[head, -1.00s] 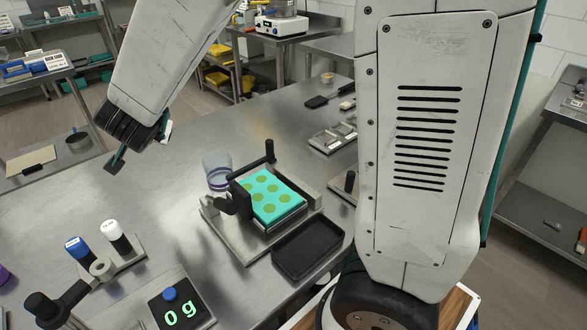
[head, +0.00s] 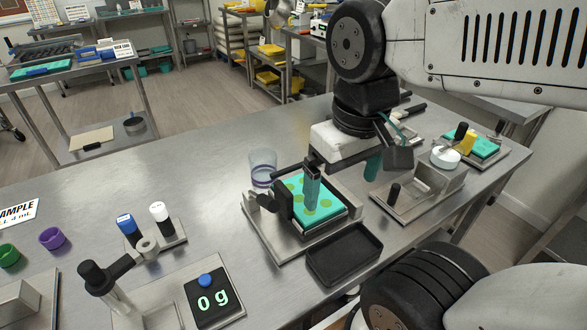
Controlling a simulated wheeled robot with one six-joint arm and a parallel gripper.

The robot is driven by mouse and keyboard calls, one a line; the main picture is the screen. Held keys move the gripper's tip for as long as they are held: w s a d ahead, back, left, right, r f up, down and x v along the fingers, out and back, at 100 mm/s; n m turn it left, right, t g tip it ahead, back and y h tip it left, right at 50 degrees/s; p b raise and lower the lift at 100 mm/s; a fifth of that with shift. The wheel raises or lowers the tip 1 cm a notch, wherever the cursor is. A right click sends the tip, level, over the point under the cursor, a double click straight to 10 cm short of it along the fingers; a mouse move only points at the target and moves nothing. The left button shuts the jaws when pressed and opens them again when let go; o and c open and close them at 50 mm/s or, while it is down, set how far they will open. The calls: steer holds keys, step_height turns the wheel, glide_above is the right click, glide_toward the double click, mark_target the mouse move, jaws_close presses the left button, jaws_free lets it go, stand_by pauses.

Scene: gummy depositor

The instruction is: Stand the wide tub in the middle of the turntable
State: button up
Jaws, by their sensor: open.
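A clear, round, open vessel (head: 262,168) with purplish bands near its base stands upright on the steel table, behind the moulding fixture. It may be the wide tub, but I cannot be sure. My gripper (head: 342,193) hangs over the table right of the clear vessel. Its two teal fingers are wide apart with nothing between them. The left finger overlaps the teal mould in the picture.
The fixture holds a teal mould (head: 336,207) with green rounds. A black tray (head: 344,254) lies in front. A steel trough (head: 411,188) is at right. A scale reading 0 g (head: 213,299), capped bottles (head: 161,219) and a purple cup (head: 52,238) are at left. The back-left tabletop is clear.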

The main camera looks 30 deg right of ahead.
mark_target(263, 164)
steer(key=w+f+m, duration=0.1)
steer(key=w+f, duration=0.2)
steer(key=w, duration=0.4)
steer(key=w+f+g, duration=0.1)
steer(key=w+f, duration=0.3)
steer(key=w, duration=0.4)
steer(key=w+f+m, duration=0.1)
steer(key=w+f, duration=0.3)
steer(key=w, duration=0.4)
steer(key=shift+d+f+m+g+h, duration=0.1)
steer(key=shift+d+m+g+h, duration=0.2)
steer(key=shift+m+t, duration=0.5)
steer(key=shift+t, duration=0.1)
steer(key=w, duration=0.2)
steer(key=w+f, duration=0.1)
steer(key=w, duration=0.2)
steer(key=shift+w+f, duration=0.1)
steer(key=shift+m+t, duration=0.5)
steer(key=w+f, duration=0.1)
steer(key=f, duration=0.1)
steer(key=w+f, duration=0.1)
steer(key=f, duration=0.1)
steer(key=w+f, duration=0.2)
steer(key=shift+d+f, duration=0.2)
steer(key=shift+f, duration=0.15)
steer(key=c, duration=1.1)
steer(key=shift+r, duration=0.1)
steer(key=shift+c, duration=0.2)
